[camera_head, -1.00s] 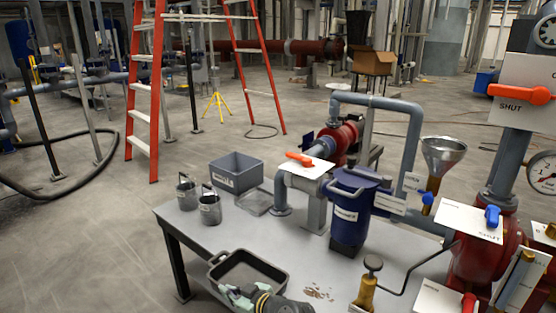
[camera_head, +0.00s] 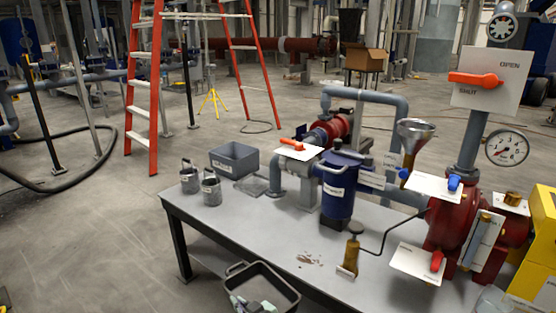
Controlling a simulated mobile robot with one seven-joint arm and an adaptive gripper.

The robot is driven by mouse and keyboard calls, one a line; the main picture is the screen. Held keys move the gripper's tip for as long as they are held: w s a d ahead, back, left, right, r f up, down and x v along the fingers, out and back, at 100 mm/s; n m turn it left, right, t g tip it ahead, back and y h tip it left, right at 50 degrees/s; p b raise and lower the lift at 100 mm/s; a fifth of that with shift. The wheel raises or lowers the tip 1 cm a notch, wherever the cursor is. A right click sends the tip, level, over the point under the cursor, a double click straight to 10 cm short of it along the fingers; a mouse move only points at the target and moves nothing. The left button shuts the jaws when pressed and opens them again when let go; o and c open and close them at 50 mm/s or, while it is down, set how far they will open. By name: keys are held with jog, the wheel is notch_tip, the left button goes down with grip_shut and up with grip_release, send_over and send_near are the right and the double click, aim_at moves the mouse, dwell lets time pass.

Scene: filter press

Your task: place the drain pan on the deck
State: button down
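The drain pan (camera_head: 284,284) is a dark, open, rectangular tray with a loop handle at its far left corner. It shows at the bottom of the head view, overlapping the front edge of the grey deck (camera_head: 381,259), and its near side is cut off. My gripper (camera_head: 247,305) shows as pale green-grey parts at the pan's near left side. It appears shut on the pan, since both shift together against the deck, but the finger contact is hidden.
Red valve bodies (camera_head: 452,217) stand at right. The deck's front left is bare.

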jog(key=d+f+m+t+h, duration=0.1)
jog(key=d+f+m+h, duration=0.3)
jog(key=f, duration=0.4)
jog(key=s+d+f+m+t+h, duration=0.1)
jog(key=d+f+m+t+h, duration=0.1)
jog(key=d+f, duration=0.4)
jog(key=shift+d+f+m+h, duration=0.2)
jog(key=shift+f+m+h, duration=0.7)
jog(key=shift+h, duration=0.3)
notch_tip(320, 180, down, 2)
jog(key=shift+d+f+b, duration=0.1)
jog(key=shift+f+b, duration=0.1)
jog(key=shift+b, duration=1.05)
